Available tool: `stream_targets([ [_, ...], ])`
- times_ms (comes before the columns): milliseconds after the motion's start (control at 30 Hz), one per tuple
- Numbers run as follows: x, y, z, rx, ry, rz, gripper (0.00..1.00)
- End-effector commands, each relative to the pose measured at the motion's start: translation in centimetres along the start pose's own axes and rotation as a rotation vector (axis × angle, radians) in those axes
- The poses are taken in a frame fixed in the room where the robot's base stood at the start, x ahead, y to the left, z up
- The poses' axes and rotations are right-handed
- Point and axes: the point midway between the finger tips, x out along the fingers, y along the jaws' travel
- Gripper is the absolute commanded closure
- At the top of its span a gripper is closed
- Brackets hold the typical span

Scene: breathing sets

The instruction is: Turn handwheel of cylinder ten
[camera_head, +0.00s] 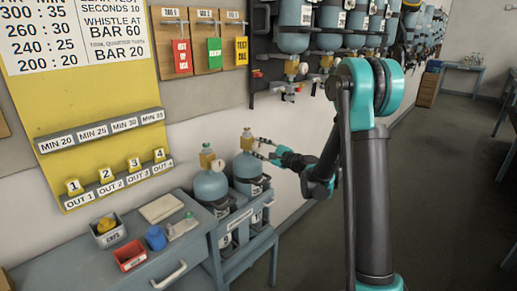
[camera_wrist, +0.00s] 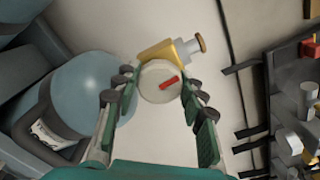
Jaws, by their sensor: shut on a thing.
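Two blue-grey cylinders with brass valves stand in a rack by the wall in the head view, a left one (camera_head: 210,186) and a right one (camera_head: 247,166). My gripper (camera_head: 261,148) is at the valve of the right one. The number on the cylinder's label is too small to read.
A grey desk (camera_head: 85,262) at lower left holds a red bin (camera_head: 130,256), a blue cup (camera_head: 155,238) and a grey bin (camera_head: 108,232). Several cylinders hang on a wall rack (camera_head: 300,58) above. The floor (camera_head: 430,180) to the right is clear.

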Motion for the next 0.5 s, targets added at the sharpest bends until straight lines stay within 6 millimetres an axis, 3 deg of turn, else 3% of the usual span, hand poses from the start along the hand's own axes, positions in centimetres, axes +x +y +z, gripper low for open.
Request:
stream_targets([
  [500, -0.02, 0.03, -0.04, 0.107, 0.001, 0.001, 0.88],
])
